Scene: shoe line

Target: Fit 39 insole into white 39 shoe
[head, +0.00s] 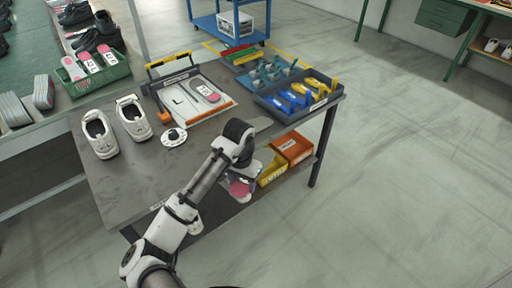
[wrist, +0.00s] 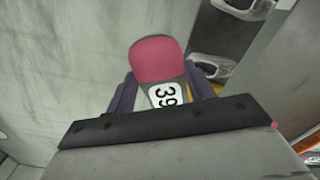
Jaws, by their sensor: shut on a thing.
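My gripper (head: 246,180) is shut on an insole with a pink end (head: 238,188), in front of the table's front edge. In the wrist view the insole (wrist: 158,62) stands out between the two fingers of my gripper (wrist: 163,88), and its white label reads 39. Its other end is hidden by the gripper. Two white shoes, a left one (head: 100,134) and a right one (head: 132,118), stand side by side at the table's left, openings up, apart from the gripper. Their sizes cannot be read. Both show partly in the wrist view's upper right.
The grey table (head: 110,187) also holds a board (head: 190,108) with another pink-and-grey insole, a white round dial (head: 174,136) and a tool tray (head: 262,100). A green crate (head: 118,72) of insoles stands behind left. Yellow and orange bins (head: 293,148) sit below the tabletop.

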